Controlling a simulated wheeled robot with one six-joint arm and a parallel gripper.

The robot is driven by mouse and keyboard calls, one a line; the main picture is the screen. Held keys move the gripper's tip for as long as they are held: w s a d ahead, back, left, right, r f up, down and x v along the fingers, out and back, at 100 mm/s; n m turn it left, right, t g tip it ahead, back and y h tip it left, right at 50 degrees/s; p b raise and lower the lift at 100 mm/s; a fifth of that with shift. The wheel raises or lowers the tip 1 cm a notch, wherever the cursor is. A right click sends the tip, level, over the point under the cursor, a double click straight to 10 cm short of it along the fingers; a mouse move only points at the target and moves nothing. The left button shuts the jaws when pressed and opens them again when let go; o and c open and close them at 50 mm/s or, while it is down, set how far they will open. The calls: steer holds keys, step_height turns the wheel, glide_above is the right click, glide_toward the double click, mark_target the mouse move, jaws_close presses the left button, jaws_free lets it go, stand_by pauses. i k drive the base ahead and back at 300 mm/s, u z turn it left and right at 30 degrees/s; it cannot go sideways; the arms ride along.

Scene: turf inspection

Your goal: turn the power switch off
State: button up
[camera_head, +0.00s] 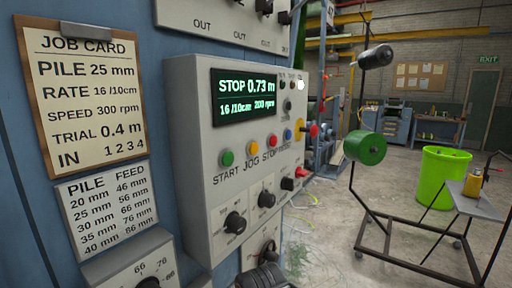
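A grey control box (186,150) is fixed to the blue panel. Its lit display (246,96) reads STOP 0.73 m, 16 /10cm, 200 rpm. I cannot read a power label on any switch. Black rotary knobs sit on its lower part, one at left (235,222) and one farther right (267,199). A red handle (302,172) juts out at the box's right edge, beside a black knob (288,184). A dark rounded shape (265,277) at the bottom edge may be part of my arm. No gripper fingers show.
Green, yellow, red and blue buttons (250,147) line the box. A job card (85,100) and a feed table (108,208) hang at left. A wheeled stand with a green spool (366,148) and a green bin (441,175) stand right. Some floor between is open.

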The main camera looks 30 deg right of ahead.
mark_target(299, 172)
steer(key=u, duration=0.05)
steer(key=k, duration=0.5)
steer(key=z, duration=0.85)
steer(key=i, duration=0.75)
steer(key=u, duration=0.3)
